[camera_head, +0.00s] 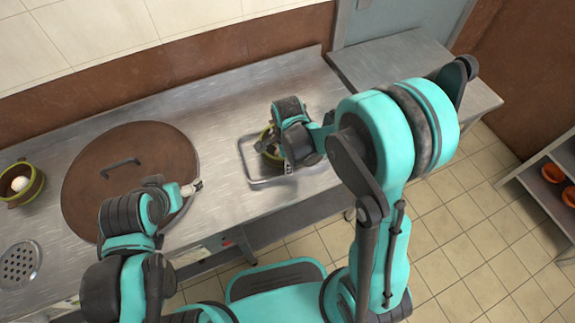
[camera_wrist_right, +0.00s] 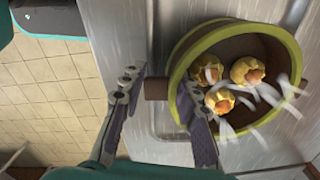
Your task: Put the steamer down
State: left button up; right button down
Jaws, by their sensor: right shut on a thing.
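The steamer (camera_wrist_right: 271,42) is a round brown bowl with a green rim and a stubby brown handle. It holds three yellow dumplings with orange tops, and white wisps of steam rise from it. My right gripper (camera_wrist_right: 157,86) is shut on the handle. In the head view the steamer (camera_head: 267,147) is over a metal tray (camera_head: 267,183) on the counter, mostly hidden by my right gripper (camera_head: 284,163). I cannot tell whether it touches the tray. My left gripper (camera_head: 192,187) is over the right edge of a large brown lid; its finger opening is unclear.
The large round brown lid (camera_head: 130,185) with a dark handle covers the left part of the steel counter (camera_head: 215,120). A green-rimmed bowl (camera_head: 33,191) with a white item stands at far left, above a round grate (camera_head: 19,264). Orange bowls (camera_head: 553,173) sit on a shelf at right.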

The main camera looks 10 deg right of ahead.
jog(key=shift+f, duration=0.2)
jog(key=shift+f, duration=0.1)
jog(key=c, duration=1.5)
grip_release()
jog(key=shift+f, duration=0.1)
jog(key=shift+c, duration=0.2)
jog(key=o, duration=0.4)
